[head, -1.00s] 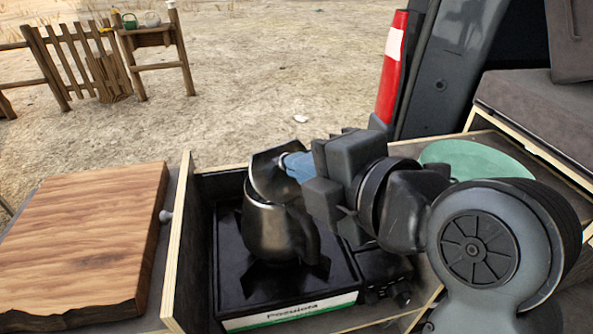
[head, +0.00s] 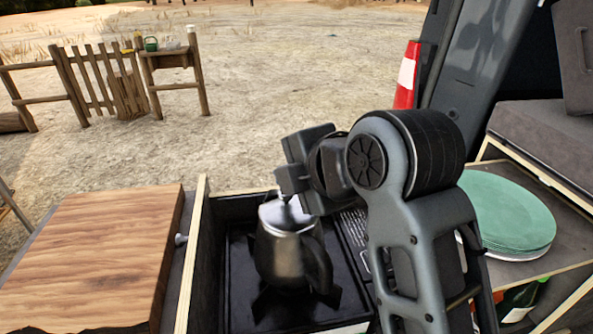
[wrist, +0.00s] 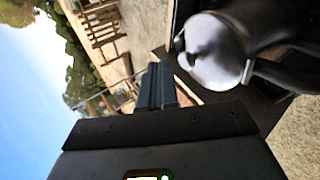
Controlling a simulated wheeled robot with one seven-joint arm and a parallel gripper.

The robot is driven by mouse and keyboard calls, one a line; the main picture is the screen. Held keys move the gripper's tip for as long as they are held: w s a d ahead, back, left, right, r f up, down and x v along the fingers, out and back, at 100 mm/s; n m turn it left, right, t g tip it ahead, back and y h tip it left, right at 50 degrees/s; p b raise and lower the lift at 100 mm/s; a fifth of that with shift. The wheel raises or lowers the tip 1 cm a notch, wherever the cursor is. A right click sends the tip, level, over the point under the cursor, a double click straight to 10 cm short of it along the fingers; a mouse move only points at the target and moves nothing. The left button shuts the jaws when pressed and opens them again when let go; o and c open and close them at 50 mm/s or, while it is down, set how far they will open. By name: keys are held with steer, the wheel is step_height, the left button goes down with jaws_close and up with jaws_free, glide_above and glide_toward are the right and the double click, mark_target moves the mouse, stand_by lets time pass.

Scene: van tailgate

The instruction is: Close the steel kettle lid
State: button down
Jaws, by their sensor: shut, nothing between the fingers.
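The steel kettle (head: 285,258) stands upright on the black stove in the open drawer, with its black handle toward the right front. Its lid (head: 288,217) lies down over the kettle's mouth and looks closed. In the wrist view the shiny lid (wrist: 217,62) also lies flat on the kettle, at the upper right.
A wooden board (head: 95,255) lies left of the drawer wall (head: 193,260). Stacked green plates (head: 510,215) stand to the right, with a bottle (head: 522,298) below. A red and white cone (head: 408,75) stands behind. Open air is above the drawer.

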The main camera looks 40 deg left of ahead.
steer(key=shift+w+a+f+h, duration=0.15)
steer(key=shift+w+a+h, duration=0.1)
steer(key=shift+a+h, duration=0.3)
steer(key=shift+a+f, duration=0.1)
steer(key=shift+f, duration=0.3)
steer(key=shift+a+f, duration=0.1)
